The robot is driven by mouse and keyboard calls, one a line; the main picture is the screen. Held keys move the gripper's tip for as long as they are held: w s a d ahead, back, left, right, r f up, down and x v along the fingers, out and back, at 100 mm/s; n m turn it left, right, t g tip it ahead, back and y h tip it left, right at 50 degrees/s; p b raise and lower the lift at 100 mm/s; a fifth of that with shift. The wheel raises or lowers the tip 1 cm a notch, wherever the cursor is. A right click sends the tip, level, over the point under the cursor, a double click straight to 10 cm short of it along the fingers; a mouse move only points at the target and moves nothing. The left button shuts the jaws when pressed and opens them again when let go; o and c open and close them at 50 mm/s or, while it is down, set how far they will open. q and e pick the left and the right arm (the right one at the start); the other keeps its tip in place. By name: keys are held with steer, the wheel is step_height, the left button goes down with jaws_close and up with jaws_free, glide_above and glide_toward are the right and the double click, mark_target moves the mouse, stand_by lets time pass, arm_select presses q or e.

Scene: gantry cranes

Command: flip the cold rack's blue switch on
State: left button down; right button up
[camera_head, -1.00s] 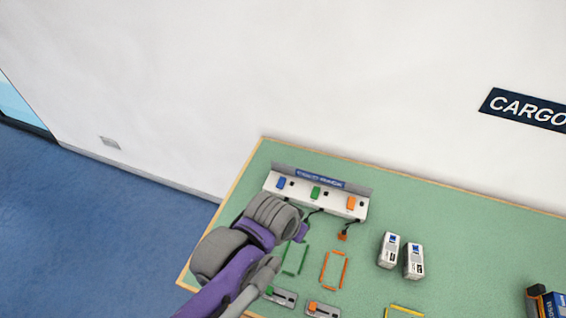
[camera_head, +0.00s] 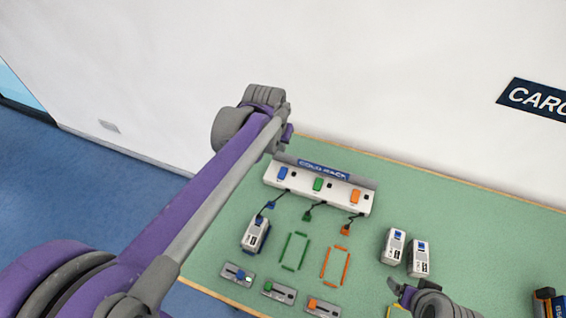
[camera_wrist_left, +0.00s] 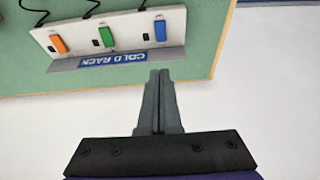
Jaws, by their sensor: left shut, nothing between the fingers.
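The cold rack (camera_head: 335,193) is a white strip with a dark blue label at the back left of the green table. Its blue switch (camera_head: 283,173) is leftmost, beside a green and an orange one. In the left wrist view the blue switch (camera_wrist_left: 161,30) shows ahead of the fingertips. My left gripper (camera_wrist_left: 160,75) is shut and empty, with its tips near the rack's back edge, apart from the switch. In the head view my wrist hides its fingers. I cannot tell the switch's position. My right gripper (camera_head: 405,293) is at the bottom, partly cut off.
A white container (camera_head: 255,234) stands by the blue plug (camera_head: 266,206). Green (camera_head: 295,251) and orange (camera_head: 335,266) outlines lie beside it, with slide switches (camera_head: 279,291) in front. Two white containers (camera_head: 394,245) stand further right. The wall rises behind the table.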

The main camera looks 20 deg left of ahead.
arm_select(q)
steer(key=b, duration=0.1)
glide_toward(286, 168)
steer(key=x, duration=0.5)
steer(key=shift+w, duration=0.35)
steer(key=shift+w+f, duration=0.1)
steer(key=shift+f, duration=0.65)
steer(key=shift+w+f+g+b, duration=0.2)
steer(key=shift+f+g+b, duration=0.15)
steer(key=shift+g, duration=0.15)
steer(key=shift+s, duration=0.15)
